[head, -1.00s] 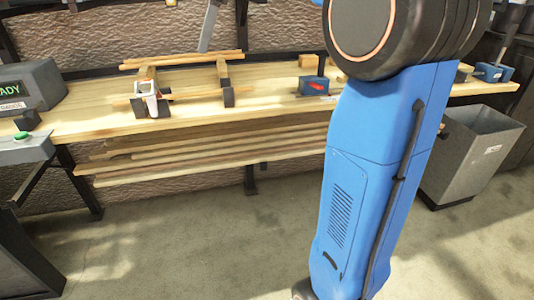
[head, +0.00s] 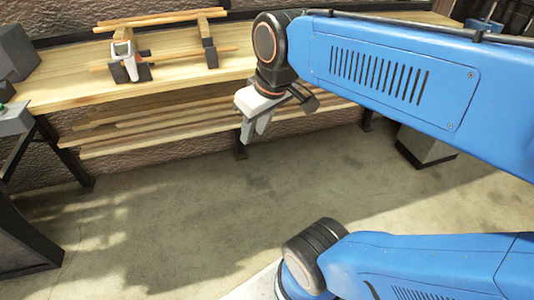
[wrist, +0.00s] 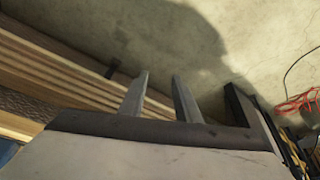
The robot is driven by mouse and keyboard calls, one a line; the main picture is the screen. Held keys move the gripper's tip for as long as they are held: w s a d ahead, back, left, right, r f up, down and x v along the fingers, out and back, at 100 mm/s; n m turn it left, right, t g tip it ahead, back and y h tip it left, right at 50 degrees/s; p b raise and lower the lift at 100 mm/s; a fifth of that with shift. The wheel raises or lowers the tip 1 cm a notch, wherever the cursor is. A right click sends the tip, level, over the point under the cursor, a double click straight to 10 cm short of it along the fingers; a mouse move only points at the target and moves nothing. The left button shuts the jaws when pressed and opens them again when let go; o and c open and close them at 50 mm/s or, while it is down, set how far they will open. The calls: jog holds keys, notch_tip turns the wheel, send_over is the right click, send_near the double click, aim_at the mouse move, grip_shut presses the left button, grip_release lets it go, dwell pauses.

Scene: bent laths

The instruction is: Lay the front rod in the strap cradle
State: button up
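The front rod (head: 180,56) is a thin pale wooden rod on the near side of a two-post wooden rack on the workbench, at the upper left of the head view. A white and orange device (head: 124,58) stands at its left part and hides a bit of it. I cannot tell which part is the strap cradle. My gripper (head: 255,131) hangs fingers down in front of the bench edge, to the right of and lower than the rod, apart from it. In the wrist view its two fingers (wrist: 160,78) stand apart with nothing between them.
More rods (head: 165,18) lie across the back of the rack. Long laths (head: 160,125) are stored under the workbench (head: 70,88) and also show in the wrist view (wrist: 45,62). A grey bin (head: 428,145) stands at the right. A red cable (wrist: 297,103) lies at the wrist view's right. The floor ahead is clear.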

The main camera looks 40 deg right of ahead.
jog(key=s+f+m, duration=0.1)
jog(key=s+f, duration=0.3)
jog(key=f, duration=0.2)
jog(key=shift+d+m+t, duration=0.3)
jog(key=shift+d+m, duration=0.05)
jog(key=shift+m, duration=0.05)
jog(key=shift+r, duration=0.1)
